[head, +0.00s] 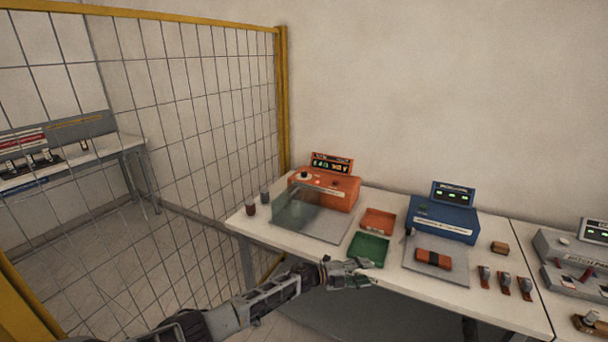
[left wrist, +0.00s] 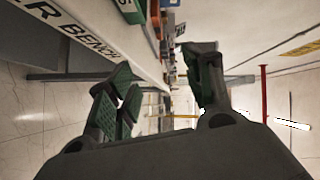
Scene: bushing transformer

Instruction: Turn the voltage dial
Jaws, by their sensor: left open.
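An orange tester box (head: 338,191) stands at the back left of the table, with a small lit display (head: 332,164) on top. A clear guard (head: 296,211) stands in front of the box. My left gripper (head: 368,274) is open and empty at the table's front edge, in front of the green tray and well short of the knob. Its two spread fingers (left wrist: 165,95) show in the left wrist view. My right gripper is not in view.
A green tray (head: 369,248) and an orange tray (head: 378,220) lie right of the guard. A blue box (head: 441,221) with a display stands further right, beside several small parts. A wire fence (head: 200,110) stands left of the table. Two small cups (head: 251,209) are at the left end.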

